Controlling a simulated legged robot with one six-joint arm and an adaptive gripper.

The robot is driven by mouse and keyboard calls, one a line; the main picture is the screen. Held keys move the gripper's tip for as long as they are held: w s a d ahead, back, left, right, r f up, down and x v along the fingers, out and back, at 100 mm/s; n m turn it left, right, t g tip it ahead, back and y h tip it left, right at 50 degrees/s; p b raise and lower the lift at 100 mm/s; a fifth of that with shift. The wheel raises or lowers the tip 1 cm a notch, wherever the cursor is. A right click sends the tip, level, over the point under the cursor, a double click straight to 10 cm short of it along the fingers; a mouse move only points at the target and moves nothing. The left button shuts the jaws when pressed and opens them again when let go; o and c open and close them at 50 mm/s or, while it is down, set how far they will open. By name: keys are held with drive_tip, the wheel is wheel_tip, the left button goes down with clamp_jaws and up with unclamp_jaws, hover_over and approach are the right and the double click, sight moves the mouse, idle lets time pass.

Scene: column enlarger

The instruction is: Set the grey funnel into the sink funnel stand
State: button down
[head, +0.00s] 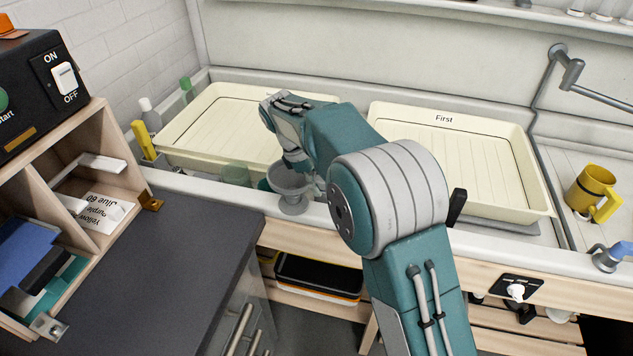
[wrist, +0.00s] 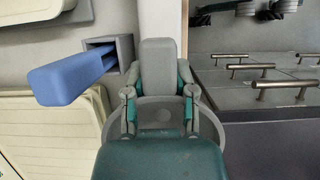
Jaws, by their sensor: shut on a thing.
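The grey funnel (head: 288,182) is at the sink's front edge in the head view, with its wide rim up. It looks roughly upright. My gripper (head: 297,163) reaches down over it and is shut on it, covering part of the rim. A round grey piece (head: 293,206) shows directly below the funnel; I cannot tell whether it is the stand or the funnel's own lower part. In the wrist view the grey funnel rim (wrist: 160,115) spans the space around the fingers of my gripper (wrist: 160,104). The spout and any contact below are hidden.
Two cream trays (head: 232,100) (head: 448,135) lie in the sink behind the funnel. A greenish beaker (head: 235,174) stands just left of it. A dark counter (head: 165,265) and wooden shelf unit (head: 85,180) are at left. A yellow jug (head: 592,190) stands far right.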

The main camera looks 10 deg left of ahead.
drive_tip(key=shift+f, duration=0.1)
idle(0.3)
drive_tip(key=shift+c, duration=1.8)
unclamp_jaws()
drive_tip(key=shift+o, duration=1.4)
drive_tip(key=shift+v, duration=2.4)
drive_tip(key=v, duration=1.1)
drive_tip(key=shift+a+r, duration=0.15)
drive_tip(key=shift+r, duration=0.15)
drive_tip(key=shift+w, duration=0.1)
